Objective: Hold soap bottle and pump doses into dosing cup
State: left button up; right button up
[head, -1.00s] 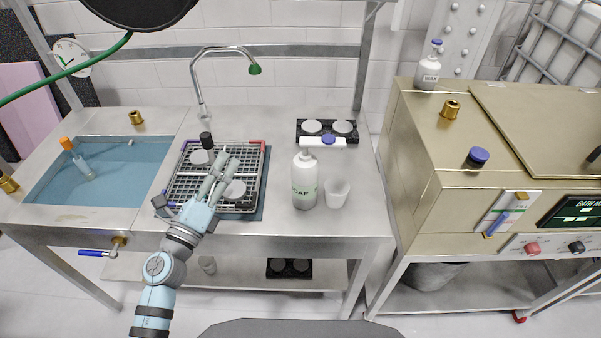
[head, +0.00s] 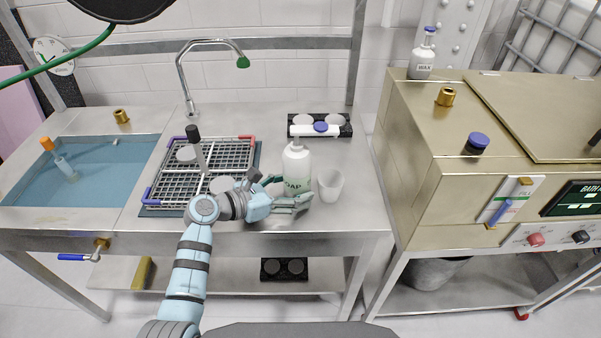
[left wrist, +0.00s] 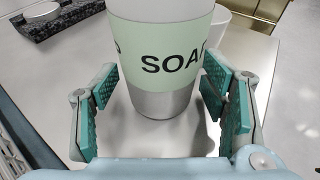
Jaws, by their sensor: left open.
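The white soap bottle (head: 297,160) stands upright on the steel bench, with its pump on top and a green SOAP label. Its lower body fills the middle of the left wrist view (left wrist: 165,60). The white dosing cup (head: 330,186) stands just right of the bottle, and part of it shows behind the bottle in the left wrist view (left wrist: 221,22). My left gripper (head: 288,195) is open at the bottle's lower front. Its teal pads (left wrist: 160,90) lie on either side of the bottle, with gaps visible. My right gripper is out of view.
A wire rack (head: 175,188) with grey discs lies left of the bottle. A black holder (head: 336,131) with two discs sits behind it. A water basin (head: 100,165) is at far left, and a brass bath unit (head: 430,150) stands right beyond a gap.

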pick_arm(q)
jog(key=shift+w+d, duration=0.1)
jog(key=shift+d, duration=0.05)
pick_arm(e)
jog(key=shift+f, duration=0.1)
pick_arm(q)
jog(key=shift+c, duration=0.6)
jog(key=c, duration=0.6)
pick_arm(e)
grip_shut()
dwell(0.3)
